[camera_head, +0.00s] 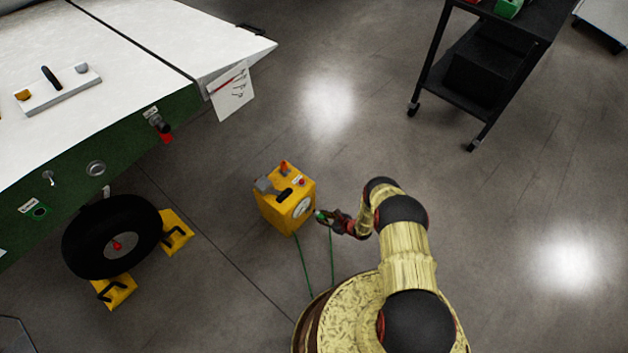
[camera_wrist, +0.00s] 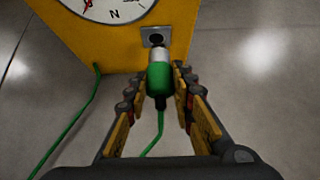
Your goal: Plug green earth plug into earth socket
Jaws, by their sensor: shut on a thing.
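The green plug (camera_wrist: 159,80) has a silver tip and a green cable from its rear. My gripper (camera_wrist: 160,90) is shut on it, one finger on each side. The silver tip is at the square socket (camera_wrist: 157,36) on the yellow box, below the dial; how far it is inserted I cannot tell. In the head view, my gripper (camera_head: 330,219) is at the right side of the yellow box (camera_head: 287,200), with the green plug (camera_head: 321,216) in it. A green-ringed socket (camera_head: 40,212) is on the green side panel at left; its label is unreadable.
A black wheel (camera_head: 92,245) with yellow chocks (camera_head: 176,232) stands beside the green and white body (camera_head: 125,60). Green cable (camera_head: 303,262) hangs by the yellow box. A black cart (camera_head: 485,75) stands at upper right. Floor between cart and box is clear.

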